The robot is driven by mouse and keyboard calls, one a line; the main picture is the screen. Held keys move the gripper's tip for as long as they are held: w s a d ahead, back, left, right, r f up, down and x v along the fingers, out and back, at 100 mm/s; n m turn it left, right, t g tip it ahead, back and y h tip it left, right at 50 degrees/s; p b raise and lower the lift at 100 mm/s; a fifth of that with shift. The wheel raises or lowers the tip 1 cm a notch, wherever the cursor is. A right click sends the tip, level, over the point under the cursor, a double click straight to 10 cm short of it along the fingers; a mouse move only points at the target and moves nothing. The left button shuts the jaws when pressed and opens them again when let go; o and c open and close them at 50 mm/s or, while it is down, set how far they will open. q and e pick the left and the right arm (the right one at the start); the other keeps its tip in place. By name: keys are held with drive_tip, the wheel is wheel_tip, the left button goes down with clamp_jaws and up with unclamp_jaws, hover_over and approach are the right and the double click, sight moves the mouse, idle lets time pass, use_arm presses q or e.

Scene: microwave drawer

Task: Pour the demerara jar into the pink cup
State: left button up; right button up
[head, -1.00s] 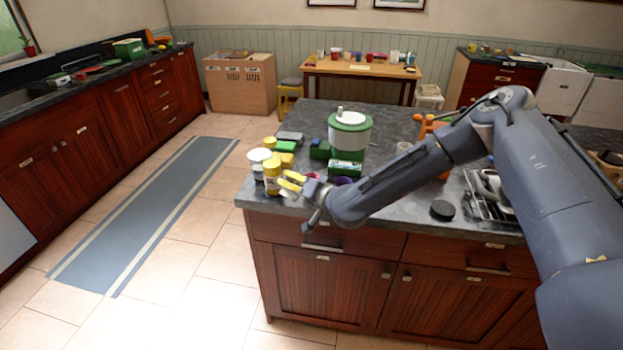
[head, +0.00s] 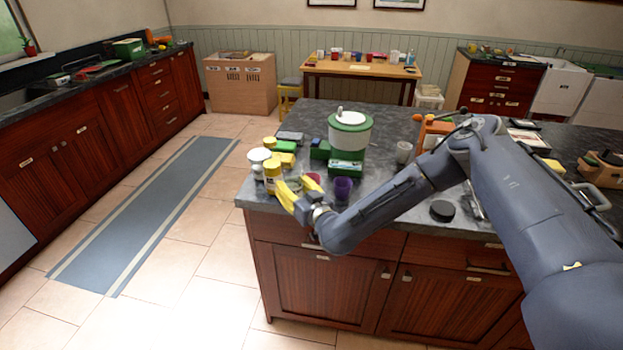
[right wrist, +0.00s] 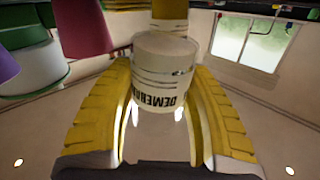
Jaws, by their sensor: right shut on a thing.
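The demerara jar (right wrist: 165,68), pale with a dark "DEMERARA" label, sits between the yellow fingers of my right gripper (right wrist: 160,115) in the right wrist view. The gripper is shut on it. That view is upside down, so the lettering is inverted. In the head view my right gripper (head: 284,188) is at the island's front left corner, and its hold on the jar is hard to make out. The pink cup (head: 313,179) stands just right of the fingers, partly hidden; it also shows in the right wrist view (right wrist: 84,28). My left gripper is not in view.
A purple cup (head: 343,189) stands right of the pink cup. A green and white dispenser (head: 349,135) stands behind them. A yellow-topped jar (head: 272,167) and a white domed thing (head: 258,158) crowd the left corner. A black disc (head: 442,210) lies near the front edge.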

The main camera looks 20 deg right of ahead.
sight(296, 180)
drive_tip(key=shift+r, duration=0.2)
drive_tip(key=shift+r, duration=1.85)
